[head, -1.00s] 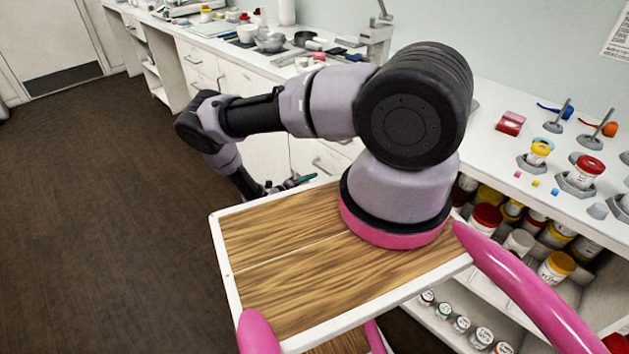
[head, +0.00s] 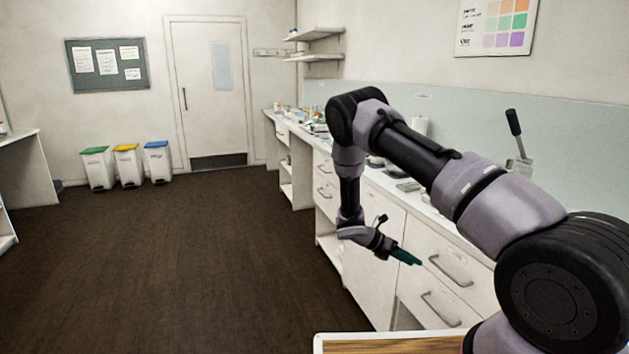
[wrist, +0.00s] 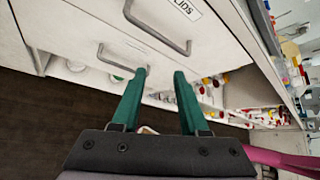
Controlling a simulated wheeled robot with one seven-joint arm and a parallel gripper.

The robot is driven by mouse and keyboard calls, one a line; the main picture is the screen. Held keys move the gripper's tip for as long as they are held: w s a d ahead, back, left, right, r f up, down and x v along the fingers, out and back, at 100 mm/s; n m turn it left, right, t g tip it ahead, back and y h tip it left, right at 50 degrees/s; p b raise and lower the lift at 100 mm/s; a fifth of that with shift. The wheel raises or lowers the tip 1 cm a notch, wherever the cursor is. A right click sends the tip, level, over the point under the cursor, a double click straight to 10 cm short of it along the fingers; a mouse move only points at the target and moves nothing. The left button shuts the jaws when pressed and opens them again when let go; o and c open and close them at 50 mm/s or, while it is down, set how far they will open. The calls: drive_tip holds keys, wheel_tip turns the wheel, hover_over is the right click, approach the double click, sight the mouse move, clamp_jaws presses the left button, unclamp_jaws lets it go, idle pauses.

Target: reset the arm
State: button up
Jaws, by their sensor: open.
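My gripper (head: 408,257) hangs from my raised, bent arm in front of the white drawer fronts in the head view. In the wrist view my gripper (wrist: 160,76) shows two green fingers set apart, with nothing between them. The gripper is open and empty. A drawer (wrist: 95,22) with a metal handle and a label reading "LIDS" lies beyond the fingertips. I cannot tell how near the fingertips are to the drawer handles.
The long white counter with drawers (head: 395,225) runs along the right wall, close to my arm. Green, yellow and blue-lidded bins (head: 128,165) stand by the door (head: 209,95). The dark floor (head: 190,265) on the left is clear.

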drive_tip(key=s+a+r+m+y, duration=0.1)
drive_tip(key=s+r+m+y, duration=0.2)
drive_tip(key=r+m, duration=0.55)
drive_tip(key=s+r+m+y, duration=0.2)
drive_tip(key=r+m+y, duration=0.1)
drive_tip(key=r, duration=1)
drive_tip(key=s+a+r+m+y, duration=0.1)
drive_tip(key=s+r+m+y, duration=0.3)
drive_tip(key=r, duration=0.7)
drive_tip(key=s+a+r+m+t+y, duration=0.2)
drive_tip(key=s+r+m+t, duration=0.2)
drive_tip(key=s+r+m, duration=0.3)
drive_tip(key=s+a+r+m+t+y, duration=0.1)
drive_tip(key=s+r+m+t, duration=0.2)
drive_tip(key=s+r+m, duration=0.4)
drive_tip(key=s+r, duration=0.3)
drive_tip(key=s, duration=0.1)
drive_tip(key=shift+s+a+t+y, duration=0.35)
drive_tip(key=shift+a+t+y, duration=0.05)
drive_tip(key=shift+d+m, duration=0.15)
drive_tip(key=shift+m, duration=0.1)
